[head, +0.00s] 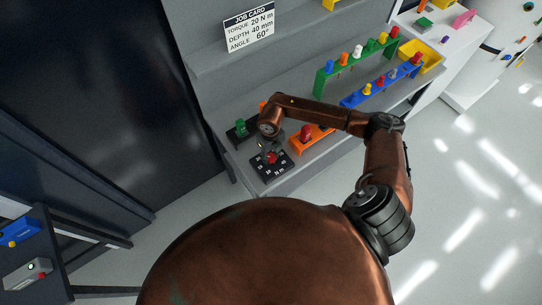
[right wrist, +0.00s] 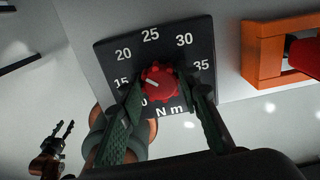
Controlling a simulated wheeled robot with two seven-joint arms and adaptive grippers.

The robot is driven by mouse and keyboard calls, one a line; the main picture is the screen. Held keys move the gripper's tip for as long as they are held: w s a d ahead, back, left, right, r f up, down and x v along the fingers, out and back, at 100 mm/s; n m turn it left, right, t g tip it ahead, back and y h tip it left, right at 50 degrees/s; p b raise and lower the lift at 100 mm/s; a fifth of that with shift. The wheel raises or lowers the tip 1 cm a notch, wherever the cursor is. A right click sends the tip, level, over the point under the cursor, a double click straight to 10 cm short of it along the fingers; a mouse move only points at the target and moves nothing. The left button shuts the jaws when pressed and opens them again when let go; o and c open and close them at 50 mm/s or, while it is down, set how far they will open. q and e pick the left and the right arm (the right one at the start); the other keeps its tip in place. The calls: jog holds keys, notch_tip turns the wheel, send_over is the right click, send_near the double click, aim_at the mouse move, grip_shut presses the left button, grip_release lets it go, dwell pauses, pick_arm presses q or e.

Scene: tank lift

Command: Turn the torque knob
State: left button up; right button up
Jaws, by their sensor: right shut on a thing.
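The red torque knob (right wrist: 160,82) sits on a black dial plate (right wrist: 112,55) marked 15 to 35 and N m; a lower number is partly hidden. Its white pointer mark points left, near 15. My right gripper (right wrist: 159,90) is shut on the knob, one finger on each side. In the head view, the knob (head: 271,158) and dial plate (head: 268,172) are at the bench's front left, with my right gripper (head: 265,148) over them. My left gripper (right wrist: 60,130) shows small at the lower left of the right wrist view, fingers apart and empty.
A job card (head: 249,27) reads torque 20 N m, depth 40 mm, angle 60°. An orange block with a red part (head: 309,138) stands right of the dial. A green knob on a black base (head: 240,127) is behind left. Green and blue racks with coloured pegs stand farther right.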

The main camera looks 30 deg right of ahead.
aim_at(271, 156)
jog(key=shift+w, duration=0.1)
dwell(0.5)
jog(key=o, duration=1.2)
jog(key=shift+c, duration=0.2)
notch_tip(271, 156, up, 12)
